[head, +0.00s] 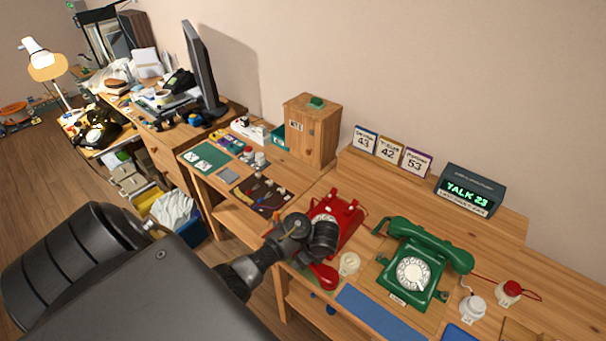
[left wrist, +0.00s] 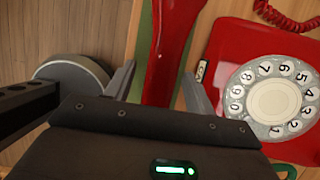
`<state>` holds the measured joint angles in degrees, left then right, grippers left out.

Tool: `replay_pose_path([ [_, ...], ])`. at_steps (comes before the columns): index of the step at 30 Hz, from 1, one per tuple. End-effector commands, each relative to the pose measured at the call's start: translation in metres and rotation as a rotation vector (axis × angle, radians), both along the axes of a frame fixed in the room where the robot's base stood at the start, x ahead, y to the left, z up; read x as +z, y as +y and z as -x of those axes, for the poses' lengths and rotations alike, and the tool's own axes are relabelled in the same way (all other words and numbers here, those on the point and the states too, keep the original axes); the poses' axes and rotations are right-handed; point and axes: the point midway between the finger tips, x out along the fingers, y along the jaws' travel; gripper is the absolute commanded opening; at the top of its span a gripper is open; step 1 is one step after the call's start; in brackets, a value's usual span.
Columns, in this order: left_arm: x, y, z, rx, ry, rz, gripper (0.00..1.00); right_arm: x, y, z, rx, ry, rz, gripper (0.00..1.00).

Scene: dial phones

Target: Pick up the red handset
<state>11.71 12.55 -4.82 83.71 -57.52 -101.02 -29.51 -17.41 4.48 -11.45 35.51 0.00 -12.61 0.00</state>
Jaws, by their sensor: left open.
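The red phone (head: 340,220) sits on the wooden desk, partly hidden behind my left wrist in the head view. In the left wrist view the red phone body with its white dial (left wrist: 268,95) is on the right. The red handset (left wrist: 168,50) lies off the phone, to the left of its body. Its lower end (head: 324,275) shows below my left wrist in the head view. My left gripper (left wrist: 160,85) is open, with one finger on each side of the handset. Contact with it cannot be told. My right gripper is not in view.
A green phone (head: 424,260) stands right of the red one, its handset on the cradle. A cream knob-like item (head: 349,264) sits close by. A lit "TALK 23" display (head: 468,190) and number cards (head: 391,150) stand behind. A blue mat (head: 374,313) lies in front.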

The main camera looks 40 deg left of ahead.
Motion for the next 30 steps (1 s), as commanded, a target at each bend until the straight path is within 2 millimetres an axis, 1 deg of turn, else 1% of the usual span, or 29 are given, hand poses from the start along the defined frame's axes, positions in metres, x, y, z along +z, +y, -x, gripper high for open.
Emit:
replay_pose_path([
  [2, -0.0036, 0.0019, 0.0001, 0.0, 0.001, -0.001, 0.55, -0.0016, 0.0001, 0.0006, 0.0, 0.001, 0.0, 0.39],
  [8, -0.0033, 0.0016, 0.0, 0.001, 0.0, 0.001, 0.55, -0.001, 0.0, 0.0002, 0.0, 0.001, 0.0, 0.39],
  [11, -0.0032, 0.0016, 0.0, 0.001, 0.0, 0.001, 0.43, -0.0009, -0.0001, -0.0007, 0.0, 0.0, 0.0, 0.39],
  [18, -0.0032, 0.0016, 0.0001, 0.001, 0.0, 0.001, 0.11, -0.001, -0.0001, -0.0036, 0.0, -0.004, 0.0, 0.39],
  [21, -0.0032, 0.0016, 0.0001, 0.001, 0.0, 0.0, 0.0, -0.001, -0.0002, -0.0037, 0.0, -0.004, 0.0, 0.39],
  [30, -0.0015, 0.0017, -0.0002, 0.001, -0.001, 0.0, 0.0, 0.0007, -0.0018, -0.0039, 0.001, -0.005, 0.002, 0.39],
])
